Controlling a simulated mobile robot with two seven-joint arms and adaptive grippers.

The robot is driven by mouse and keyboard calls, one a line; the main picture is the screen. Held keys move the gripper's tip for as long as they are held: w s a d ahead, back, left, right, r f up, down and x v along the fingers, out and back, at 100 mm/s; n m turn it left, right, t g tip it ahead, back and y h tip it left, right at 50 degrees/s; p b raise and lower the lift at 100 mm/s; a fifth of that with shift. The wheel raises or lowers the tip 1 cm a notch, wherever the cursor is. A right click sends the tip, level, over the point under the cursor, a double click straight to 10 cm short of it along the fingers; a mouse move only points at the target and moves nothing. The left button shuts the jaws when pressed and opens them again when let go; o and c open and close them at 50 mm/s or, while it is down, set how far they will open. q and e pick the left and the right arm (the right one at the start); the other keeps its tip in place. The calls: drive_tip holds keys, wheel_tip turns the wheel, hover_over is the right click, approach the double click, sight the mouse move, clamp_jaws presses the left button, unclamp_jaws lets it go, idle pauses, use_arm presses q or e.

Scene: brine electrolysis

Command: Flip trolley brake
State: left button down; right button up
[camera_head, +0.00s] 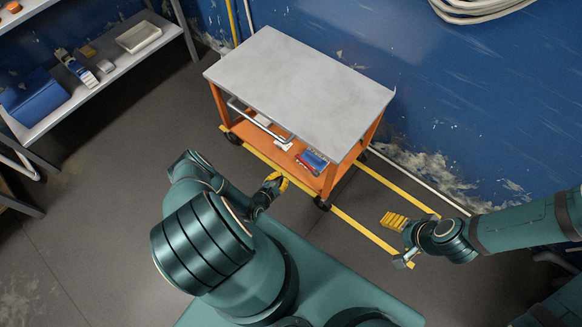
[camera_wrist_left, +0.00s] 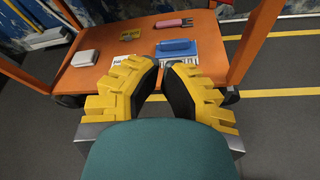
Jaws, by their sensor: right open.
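The trolley (camera_head: 303,84) has a grey top and an orange frame, and stands by the blue wall. Its lower orange shelf (camera_wrist_left: 128,43) fills the upper left wrist view. A dark caster (camera_head: 322,203) sits under the nearest corner; another caster (camera_wrist_left: 229,96) shows at the shelf's right in the wrist view. I cannot make out a brake lever. My left gripper (camera_head: 277,179) is low, in front of the trolley's near side; its yellow fingers (camera_wrist_left: 161,66) are close together with nothing between them. My right gripper (camera_head: 393,221) is open and empty, right of the trolley.
The lower shelf holds a blue item (camera_wrist_left: 175,47), a pink item (camera_wrist_left: 174,22) and a white box (camera_wrist_left: 85,58). A rail (camera_head: 258,120) runs along the trolley's side. Yellow lines (camera_head: 355,230) mark the grey floor. A shelf unit (camera_head: 150,45) stands left; the floor between is clear.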

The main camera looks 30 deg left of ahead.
sight(307, 165)
use_arm(q)
drive_tip(key=b+x, duration=0.2)
drive_tip(key=x, duration=0.8)
drive_tip(key=shift+s+d+r, duration=0.1)
drive_tip(key=shift+d+r, duration=0.15)
drive_tip(key=shift+r, duration=0.4)
drive_tip(key=shift+d+r, duration=0.2)
drive_tip(key=shift+r, duration=0.45)
drive_tip(key=shift+s+d+r, duration=0.1)
drive_tip(key=shift+d+r, duration=0.15)
drive_tip(key=shift+r, duration=0.4)
